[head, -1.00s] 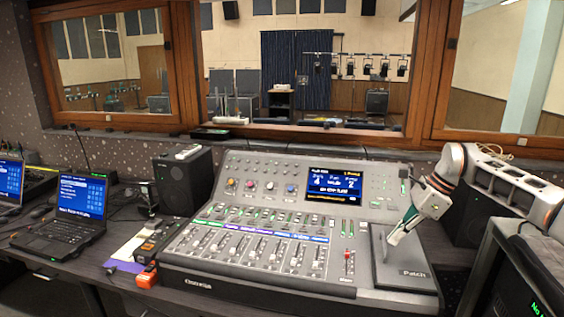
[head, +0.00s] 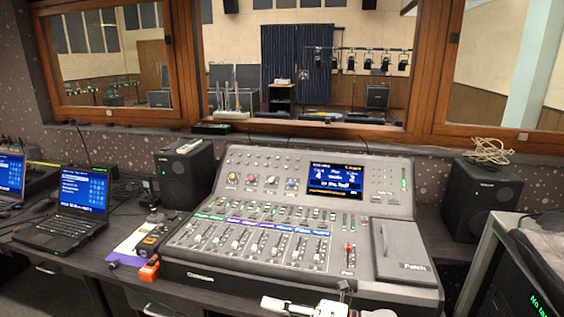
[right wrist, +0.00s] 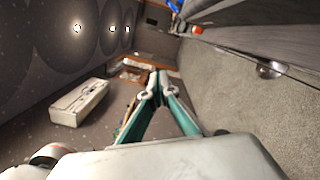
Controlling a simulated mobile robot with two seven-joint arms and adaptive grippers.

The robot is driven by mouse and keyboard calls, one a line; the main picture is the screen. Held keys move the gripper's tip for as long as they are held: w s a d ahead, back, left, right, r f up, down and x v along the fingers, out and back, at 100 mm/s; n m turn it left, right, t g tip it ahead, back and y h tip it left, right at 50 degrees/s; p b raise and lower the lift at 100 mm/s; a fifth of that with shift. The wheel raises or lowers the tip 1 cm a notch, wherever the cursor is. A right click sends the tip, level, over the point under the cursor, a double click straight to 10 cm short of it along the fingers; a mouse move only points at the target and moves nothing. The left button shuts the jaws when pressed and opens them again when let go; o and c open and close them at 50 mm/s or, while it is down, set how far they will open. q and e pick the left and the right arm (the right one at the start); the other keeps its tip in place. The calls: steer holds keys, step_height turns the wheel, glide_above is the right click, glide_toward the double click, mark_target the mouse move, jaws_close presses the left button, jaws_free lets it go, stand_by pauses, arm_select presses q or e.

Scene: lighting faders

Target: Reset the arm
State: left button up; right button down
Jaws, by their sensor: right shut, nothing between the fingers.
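My right gripper (head: 345,286) shows at the bottom edge of the head view, low in front of the console's front edge. Only a small part of it and some white casing show there. In the right wrist view its two green-sided fingers (right wrist: 160,78) meet at the tips with nothing between them. The lighting console (head: 215,277) stands on the desk, with rows of faders, a lit screen (head: 335,180) and a red-capped fader (head: 349,250) at right. The flat grey Patch panel (head: 401,252) is at its right end. My left gripper is not in view.
Two laptops (head: 78,194) are at left. Black speakers (head: 184,172) (head: 482,200) flank the console. An orange object (head: 149,270) lies by its left front corner. A rack (head: 508,262) stands at right. The right wrist view shows a pale box (right wrist: 80,103) and carpet (right wrist: 235,90).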

steer(key=s+d+f+m+t+h, duration=0.3)
steer(key=s+d+f+m+h, duration=0.4)
steer(key=m, duration=1)
steer(key=s+d+f+m+t+h, duration=0.2)
steer(key=s+d+f+m+h, duration=0.5)
steer(key=s+d+f+m, duration=0.7)
step_height(320, 180, down, 2)
steer(key=d+m, duration=0.1)
steer(key=m, duration=0.1)
steer(key=shift+s+d+f+m+t+h, duration=0.2)
steer(key=shift+s+m+t+h, duration=0.1)
steer(key=shift+m+t+h, duration=0.1)
